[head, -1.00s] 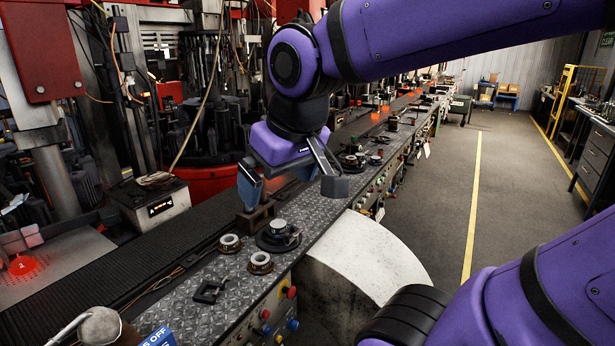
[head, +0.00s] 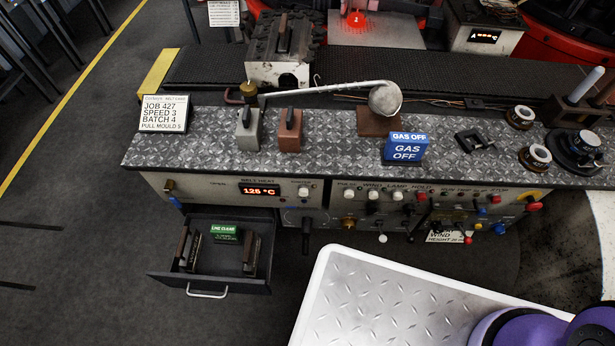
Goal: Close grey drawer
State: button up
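The grey drawer (head: 267,274) is pulled out from the front of the bench at lower left in the head view. Its light metal bar handle (head: 207,294) is on its front face, towards the bottom of the picture. Inside lie a green "LINE CLEAR" sign (head: 224,231) and two dark, brown-edged blocks, one at each side. My gripper is outside this view; only a purple part of my body shows at lower right.
The bench top (head: 330,155) holds grey and brown blocks, a ladle (head: 384,98), a blue "GAS OFF" sign (head: 406,148) and a job card (head: 165,113). Knobs and levers stick out of the panel (head: 375,205) right of the drawer.

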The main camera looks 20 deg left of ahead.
aim_at(220, 267)
jog(key=u, duration=2.3)
